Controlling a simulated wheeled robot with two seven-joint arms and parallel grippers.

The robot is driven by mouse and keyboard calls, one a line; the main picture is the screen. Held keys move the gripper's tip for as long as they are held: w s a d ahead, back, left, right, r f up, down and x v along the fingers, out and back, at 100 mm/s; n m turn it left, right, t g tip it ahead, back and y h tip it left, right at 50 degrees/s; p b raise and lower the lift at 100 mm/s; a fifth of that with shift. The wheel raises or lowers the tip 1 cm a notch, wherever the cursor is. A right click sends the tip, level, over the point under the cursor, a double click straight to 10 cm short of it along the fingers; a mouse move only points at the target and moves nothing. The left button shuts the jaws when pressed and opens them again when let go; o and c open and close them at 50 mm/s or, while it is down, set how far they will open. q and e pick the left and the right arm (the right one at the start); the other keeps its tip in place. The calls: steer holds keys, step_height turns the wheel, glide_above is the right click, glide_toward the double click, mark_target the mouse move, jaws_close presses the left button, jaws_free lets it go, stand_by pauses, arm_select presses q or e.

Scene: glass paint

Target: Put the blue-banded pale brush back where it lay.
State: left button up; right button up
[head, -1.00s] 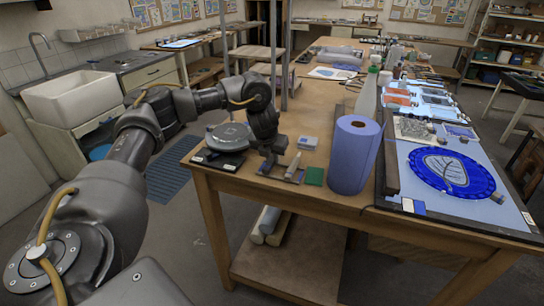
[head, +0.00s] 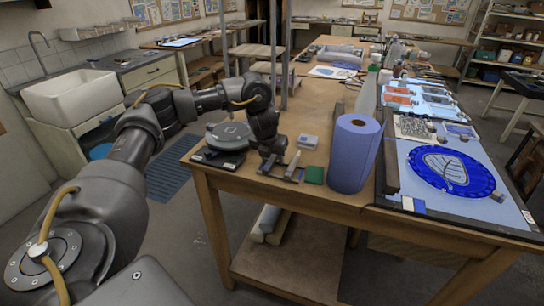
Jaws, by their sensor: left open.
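My left gripper (head: 275,167) is low over the near left part of the wooden table, pointing down, with its jaws open. A small pale, slender thing (head: 293,165) is right beside its fingers. It may be the pale brush, but it is too small to make out a blue band, and I cannot tell whether it touches a finger. A small dark flat piece (head: 295,177) lies by the fingertips. My right gripper is not in view.
A round grey lidded thing (head: 229,134) sits on dark pads to the left of the gripper. A white block (head: 308,142), a green square (head: 314,175) and a tall blue roll (head: 355,153) stand to the right.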

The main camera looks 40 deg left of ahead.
arm_select(q)
steer(key=shift+s+r, duration=0.1)
steer(key=shift+r, duration=0.2)
steer(key=p+v, duration=0.2)
steer(key=v, duration=0.8)
steer(key=shift+d, duration=0.1)
